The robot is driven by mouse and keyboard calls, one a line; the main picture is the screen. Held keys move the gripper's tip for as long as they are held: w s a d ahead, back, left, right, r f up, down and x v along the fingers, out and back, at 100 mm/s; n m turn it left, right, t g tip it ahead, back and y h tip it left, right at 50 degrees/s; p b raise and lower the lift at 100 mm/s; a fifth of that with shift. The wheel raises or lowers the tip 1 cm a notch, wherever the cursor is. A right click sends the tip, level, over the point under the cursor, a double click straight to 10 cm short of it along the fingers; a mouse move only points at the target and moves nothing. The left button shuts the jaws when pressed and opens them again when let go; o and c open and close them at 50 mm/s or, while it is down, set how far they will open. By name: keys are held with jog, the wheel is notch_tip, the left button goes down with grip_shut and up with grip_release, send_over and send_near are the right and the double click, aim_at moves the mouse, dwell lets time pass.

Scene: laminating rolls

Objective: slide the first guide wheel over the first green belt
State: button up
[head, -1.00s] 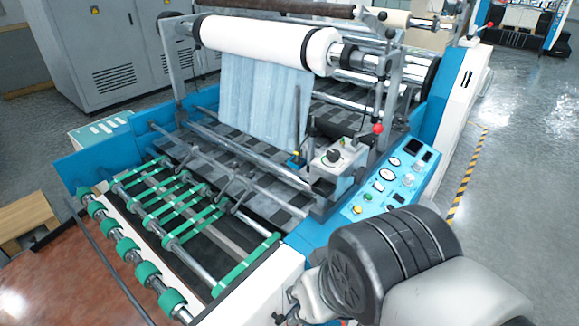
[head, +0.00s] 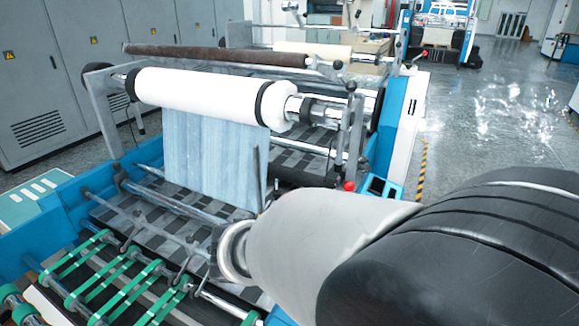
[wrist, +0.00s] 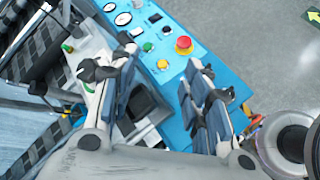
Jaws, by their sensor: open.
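Several green belts (head: 122,272) run over rollers at the lower left of the head view. Above their far ends, small dark guide wheels on arms (head: 187,249) hang along a metal cross bar (head: 150,222). I cannot tell which wheel or belt is the first. In the wrist view my gripper (wrist: 165,98) is open, its two dark fingers spread apart with nothing between them. It is over the blue control panel, away from the belts. In the head view my arm hides the gripper fingers.
The control panel (wrist: 205,60) has a red emergency button (wrist: 184,45) close beyond the fingers. A white film roll (head: 200,95) with a hanging blue-white sheet (head: 210,155) stands behind the cross bar. Open floor (head: 480,130) lies farther right.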

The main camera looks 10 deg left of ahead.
jog(key=s+a+f+n+t+y+p, duration=0.15)
jog(key=a+f+n, duration=0.3)
jog(key=a, duration=0.65)
jog(key=s+a+f+n+t+y, duration=0.2)
jog(key=a+f+n+y, duration=0.15)
jog(key=a+n, duration=0.45)
jog(key=s+a+f+n+t+y+p, duration=0.15)
jog(key=a+f+n, duration=0.25)
jog(key=a, duration=0.9)
jog(key=shift+y, duration=0.45)
jog(key=b+x, duration=0.1)
jog(key=x, duration=0.4)
jog(key=b+x, duration=0.1)
jog(key=x, duration=0.5)
jog(key=b+x, duration=0.1)
jog(key=x, duration=0.4)
jog(key=shift+w+d, duration=0.35)
jog(key=shift+w, duration=0.05)
jog(key=shift+c, duration=0.6)
grip_shut()
